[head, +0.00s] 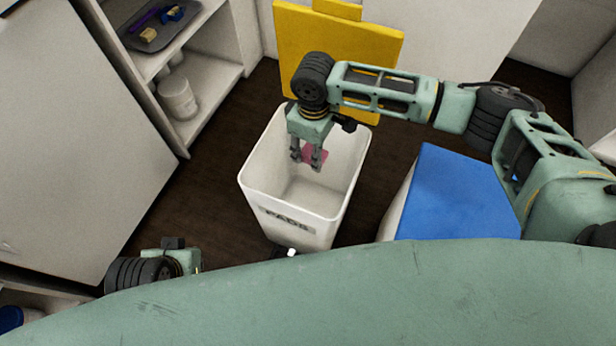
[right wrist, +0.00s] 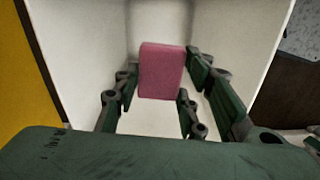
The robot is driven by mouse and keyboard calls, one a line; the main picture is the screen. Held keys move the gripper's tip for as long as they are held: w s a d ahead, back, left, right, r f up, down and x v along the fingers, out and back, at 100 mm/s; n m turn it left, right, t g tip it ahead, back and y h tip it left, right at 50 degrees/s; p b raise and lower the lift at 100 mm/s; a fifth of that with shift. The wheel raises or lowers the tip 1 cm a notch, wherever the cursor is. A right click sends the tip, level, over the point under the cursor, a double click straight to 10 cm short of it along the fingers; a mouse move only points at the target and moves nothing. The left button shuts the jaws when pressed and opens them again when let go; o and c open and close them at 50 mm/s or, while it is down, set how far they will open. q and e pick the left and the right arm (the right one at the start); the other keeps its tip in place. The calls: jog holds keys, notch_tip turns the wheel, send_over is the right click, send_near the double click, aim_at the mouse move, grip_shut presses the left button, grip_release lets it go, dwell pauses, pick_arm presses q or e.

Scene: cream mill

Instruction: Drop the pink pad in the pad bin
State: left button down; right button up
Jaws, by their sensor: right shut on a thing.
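The pink pad (head: 314,153) is held between the fingers of my right gripper (head: 308,160), which is shut on it. In the right wrist view the pad (right wrist: 161,71) shows upright between the fingertips, with the white bin walls around it. The white pad bin (head: 300,222), with a "PADS" label on its front, stands open on the dark floor. The right gripper points down over the bin's opening. How deep the pad sits relative to the rim is hard to tell. My left arm shows at lower left in the head view, but its fingers are hidden.
At left, a shelf holds a dark tray (head: 160,38) with small items and a white tub (head: 178,99). Dark floor is open left of the bin.

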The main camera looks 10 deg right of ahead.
jog(key=o, duration=1.2)
notch_tip(320, 180, up, 12)
